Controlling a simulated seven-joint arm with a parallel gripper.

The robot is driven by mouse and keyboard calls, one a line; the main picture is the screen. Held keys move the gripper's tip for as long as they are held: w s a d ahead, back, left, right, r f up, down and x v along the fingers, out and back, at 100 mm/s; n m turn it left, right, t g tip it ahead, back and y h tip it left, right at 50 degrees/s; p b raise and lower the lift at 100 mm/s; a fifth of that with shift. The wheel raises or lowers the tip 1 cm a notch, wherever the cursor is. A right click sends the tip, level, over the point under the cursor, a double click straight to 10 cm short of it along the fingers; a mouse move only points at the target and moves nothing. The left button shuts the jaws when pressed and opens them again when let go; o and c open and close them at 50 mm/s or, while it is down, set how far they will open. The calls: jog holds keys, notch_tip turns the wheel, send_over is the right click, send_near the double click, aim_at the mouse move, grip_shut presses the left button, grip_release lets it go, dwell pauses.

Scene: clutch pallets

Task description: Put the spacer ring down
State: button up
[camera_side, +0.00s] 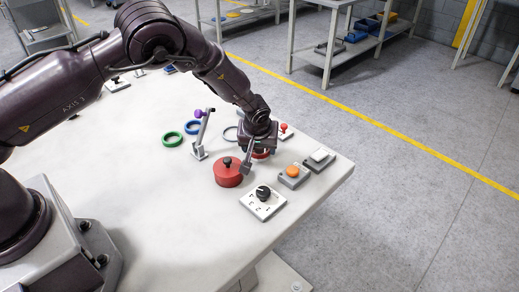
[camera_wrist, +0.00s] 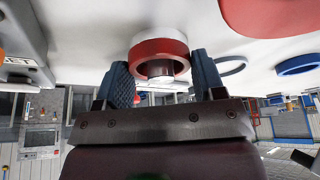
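A red ring (camera_wrist: 160,50) sits between the two blue fingers of my gripper (camera_wrist: 162,70) in the wrist view. The fingers are against its opposite sides. A grey cylindrical piece (camera_wrist: 160,71) shows through the ring's opening; I cannot tell if the ring is around it. In the side view my gripper (camera_side: 257,152) is low over the table, with part of the red ring (camera_side: 262,154) showing under it. The arm hides the rest, and I cannot tell whether the ring touches the table.
A red lidded pot (camera_side: 228,174) stands close in front of my gripper. A lever stand (camera_side: 199,150), green ring (camera_side: 173,140), blue ring (camera_side: 193,127) and grey ring (camera_side: 231,133) are to the left. An orange button box (camera_side: 292,175) and dial plate (camera_side: 263,203) are near the right edge.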

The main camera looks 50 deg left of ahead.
jog(key=shift+c, duration=0.9)
